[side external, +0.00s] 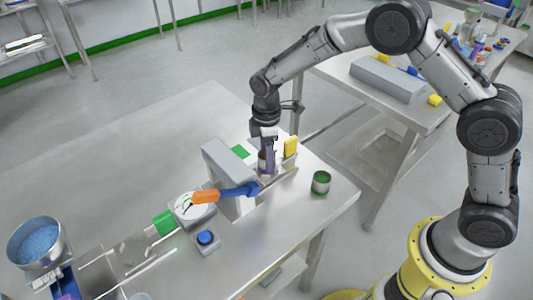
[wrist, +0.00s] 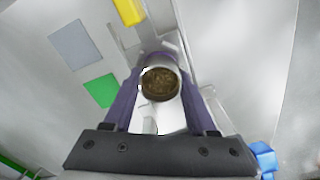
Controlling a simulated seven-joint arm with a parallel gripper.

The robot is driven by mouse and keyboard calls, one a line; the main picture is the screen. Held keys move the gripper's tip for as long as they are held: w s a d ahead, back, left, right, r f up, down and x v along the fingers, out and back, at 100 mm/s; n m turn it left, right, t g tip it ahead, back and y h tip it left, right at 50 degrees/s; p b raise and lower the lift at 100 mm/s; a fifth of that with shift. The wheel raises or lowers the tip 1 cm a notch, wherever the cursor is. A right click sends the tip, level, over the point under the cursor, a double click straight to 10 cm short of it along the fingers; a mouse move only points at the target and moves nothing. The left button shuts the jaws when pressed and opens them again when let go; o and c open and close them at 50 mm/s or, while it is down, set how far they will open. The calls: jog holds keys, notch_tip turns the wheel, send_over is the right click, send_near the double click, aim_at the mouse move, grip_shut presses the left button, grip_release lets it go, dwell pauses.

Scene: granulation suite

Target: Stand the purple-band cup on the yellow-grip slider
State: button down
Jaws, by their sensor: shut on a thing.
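My gripper (side external: 267,165) points down and is shut on a small metal cup (wrist: 160,68) at the far end of the bench. In the wrist view, the cup sits between the purple fingers with its open top toward the camera and brown granules inside. The slider's yellow grip (side external: 291,146) stands upright just right of my gripper. It also shows at the top of the wrist view (wrist: 130,12). The slider's plate is mostly hidden beneath the cup and gripper. I cannot tell whether the cup touches it.
A grey upright housing (side external: 228,167) stands close left of my gripper. A green-banded cup (side external: 320,183) stands to the right. A blue lever with an orange grip (side external: 206,197), a dial (side external: 190,207) and a blue button (side external: 205,238) lie nearer the camera.

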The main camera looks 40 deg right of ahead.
jog(key=shift+f, duration=0.35)
dwell(0.8)
jog(key=shift+c, duration=0.6)
grip_release()
jog(key=shift+o, duration=0.6)
notch_tip(320, 180, up, 8)
dwell(0.5)
